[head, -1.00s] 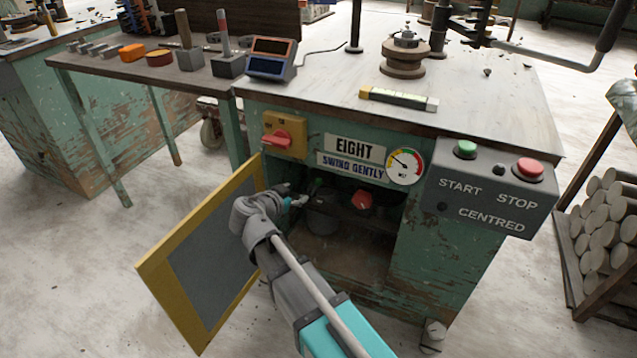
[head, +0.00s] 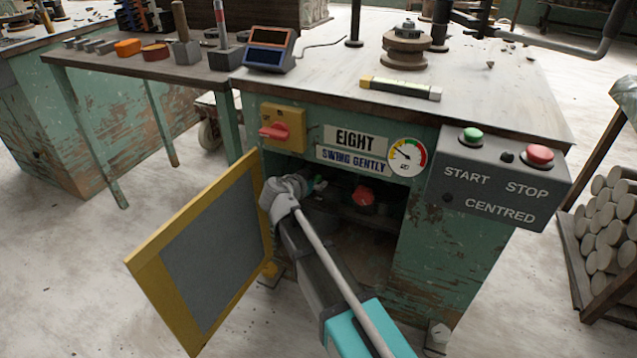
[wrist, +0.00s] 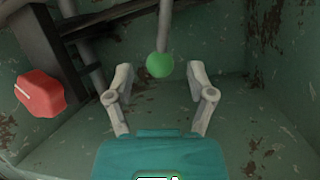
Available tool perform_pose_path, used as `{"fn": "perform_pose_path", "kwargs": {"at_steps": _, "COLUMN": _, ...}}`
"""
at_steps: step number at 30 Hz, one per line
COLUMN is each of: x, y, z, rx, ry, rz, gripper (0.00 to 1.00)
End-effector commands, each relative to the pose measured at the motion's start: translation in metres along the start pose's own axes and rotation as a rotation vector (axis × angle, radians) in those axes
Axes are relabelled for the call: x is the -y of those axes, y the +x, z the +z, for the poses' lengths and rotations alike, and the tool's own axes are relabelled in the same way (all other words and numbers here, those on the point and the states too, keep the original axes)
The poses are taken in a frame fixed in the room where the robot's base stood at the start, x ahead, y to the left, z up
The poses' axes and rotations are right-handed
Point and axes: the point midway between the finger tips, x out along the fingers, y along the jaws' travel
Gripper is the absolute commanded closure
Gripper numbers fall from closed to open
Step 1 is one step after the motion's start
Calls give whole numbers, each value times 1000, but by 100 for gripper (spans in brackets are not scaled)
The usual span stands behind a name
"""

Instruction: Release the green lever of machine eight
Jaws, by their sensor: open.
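Machine eight (head: 420,220) is a worn green cabinet with a plate reading "EIGHT". In the wrist view the green lever shows as a round green knob (wrist: 160,65) on a grey rod, inside the cabinet. My gripper (wrist: 160,78) is open, with one finger on each side of the knob and its tips roughly level with it. I cannot tell whether either finger touches the knob. In the head view my gripper (head: 308,184) is inside the cabinet opening and mostly hidden by my arm.
A red knob (wrist: 40,93) lies left of my gripper, also seen in the head view (head: 362,197). The yellow-framed door (head: 205,265) stands open left of my arm. Dark bars (wrist: 75,35) cross the cabinet's interior. A START/STOP box (head: 500,190) juts out at right.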

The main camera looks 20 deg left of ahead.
Motion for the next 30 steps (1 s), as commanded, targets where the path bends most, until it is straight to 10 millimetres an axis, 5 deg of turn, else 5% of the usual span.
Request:
{"fn": "perform_pose_path", "kwargs": {"at_steps": 6, "x": 1, "y": 18, "z": 1, "rx": 0, "ry": 0, "rz": 0, "gripper": 30}}
{"fn": "perform_pose_path", "kwargs": {"at_steps": 18, "x": 1, "y": 21, "z": 0, "rx": 0, "ry": -1, "rz": -1, "gripper": 30}}
{"fn": "perform_pose_path", "kwargs": {"at_steps": 30, "x": 1, "y": 20, "z": 0, "rx": 0, "ry": -1, "rz": -2, "gripper": 100}}
